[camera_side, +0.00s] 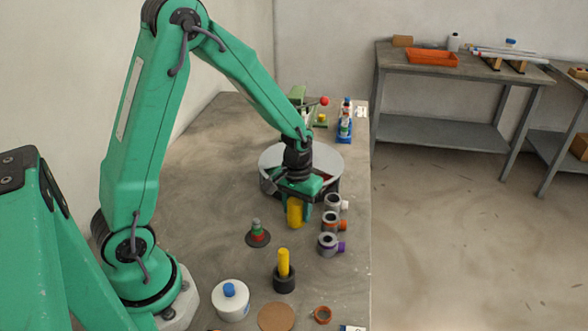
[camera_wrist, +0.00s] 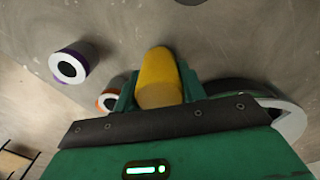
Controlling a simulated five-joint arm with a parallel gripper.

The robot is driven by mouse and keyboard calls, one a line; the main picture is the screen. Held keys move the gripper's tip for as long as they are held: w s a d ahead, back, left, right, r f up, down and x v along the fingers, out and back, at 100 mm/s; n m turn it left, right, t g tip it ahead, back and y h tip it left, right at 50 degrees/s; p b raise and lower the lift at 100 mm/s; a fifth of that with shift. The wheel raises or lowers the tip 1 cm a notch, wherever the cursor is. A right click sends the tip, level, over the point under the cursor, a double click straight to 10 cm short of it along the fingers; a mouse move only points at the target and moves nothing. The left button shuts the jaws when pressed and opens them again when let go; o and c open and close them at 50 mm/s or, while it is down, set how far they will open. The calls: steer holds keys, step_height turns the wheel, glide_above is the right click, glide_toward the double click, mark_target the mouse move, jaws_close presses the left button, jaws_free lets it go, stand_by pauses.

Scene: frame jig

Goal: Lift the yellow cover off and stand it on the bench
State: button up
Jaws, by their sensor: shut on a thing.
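The yellow cover (camera_side: 295,213) is a rounded upright cylinder, held between the green fingers of my gripper (camera_side: 295,206).
Grey pipe fittings with coloured ends (camera_side: 328,245) stand close on the right. A yellow peg in a black cup (camera_side: 284,280) and a white jar with a blue cap (camera_side: 230,302) are nearer. A round grey-topped drum (camera_side: 325,158) is behind the gripper. Bare bench lies left of the stand.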

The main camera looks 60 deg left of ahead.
steer(key=shift+f, duration=0.5)
stand_by(0.3)
steer(key=o, duration=1.2)
steer(key=shift+r, duration=0.1)
steer(key=shift+r, duration=0.65)
steer(key=shift+r, duration=0.15)
steer(key=shift+r, duration=3.35)
